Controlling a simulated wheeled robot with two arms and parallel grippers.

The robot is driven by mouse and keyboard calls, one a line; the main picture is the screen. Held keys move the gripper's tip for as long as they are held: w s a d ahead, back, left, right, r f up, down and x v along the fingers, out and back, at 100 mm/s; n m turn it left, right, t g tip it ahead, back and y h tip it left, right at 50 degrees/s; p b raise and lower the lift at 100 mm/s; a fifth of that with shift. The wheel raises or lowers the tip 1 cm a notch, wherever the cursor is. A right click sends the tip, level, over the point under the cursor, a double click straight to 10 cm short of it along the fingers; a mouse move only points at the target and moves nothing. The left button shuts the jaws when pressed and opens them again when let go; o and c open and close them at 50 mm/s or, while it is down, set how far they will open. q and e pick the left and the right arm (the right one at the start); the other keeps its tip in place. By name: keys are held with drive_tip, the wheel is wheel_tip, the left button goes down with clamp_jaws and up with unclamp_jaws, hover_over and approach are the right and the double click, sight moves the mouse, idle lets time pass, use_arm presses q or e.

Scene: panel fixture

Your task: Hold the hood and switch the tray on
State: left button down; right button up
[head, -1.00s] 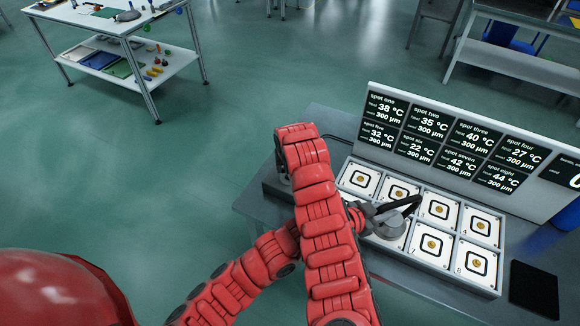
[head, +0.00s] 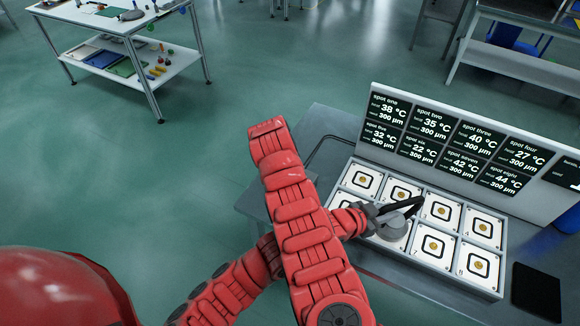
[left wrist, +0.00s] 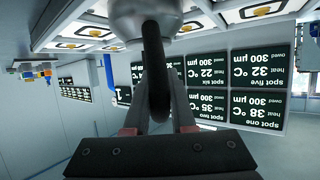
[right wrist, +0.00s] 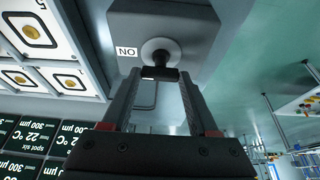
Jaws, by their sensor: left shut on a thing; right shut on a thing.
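The grey domed hood (head: 394,229) with a black bar handle sits over the front row of the white tray (head: 452,278), left of tile 7, hiding the tile under it. I cannot tell if it touches the tray. My left gripper (head: 376,213) is shut on the hood's black handle (left wrist: 153,60). In the right wrist view my right gripper (right wrist: 160,76) is shut on a small dark switch lever (right wrist: 160,72) with a round pale base (right wrist: 160,48), on the grey housing. An upside-down ON label (right wrist: 126,51) is beside it. In the head view my arm hides the right gripper.
A display board (head: 455,150) stands behind the tray with readouts for the numbered spots. A black pad (head: 536,292) lies right of the tray. A white cart (head: 125,50) with small items stands at the far left. The floor between is clear.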

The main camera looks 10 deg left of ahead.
idle(0.4)
drive_tip(key=o, duration=1.4)
drive_tip(key=shift+r, duration=0.1)
drive_tip(key=v, duration=1.1)
drive_tip(key=shift+s+r, duration=0.15)
drive_tip(key=shift+r, duration=0.25)
use_arm(q)
drive_tip(key=c, duration=0.7)
unclamp_jaws()
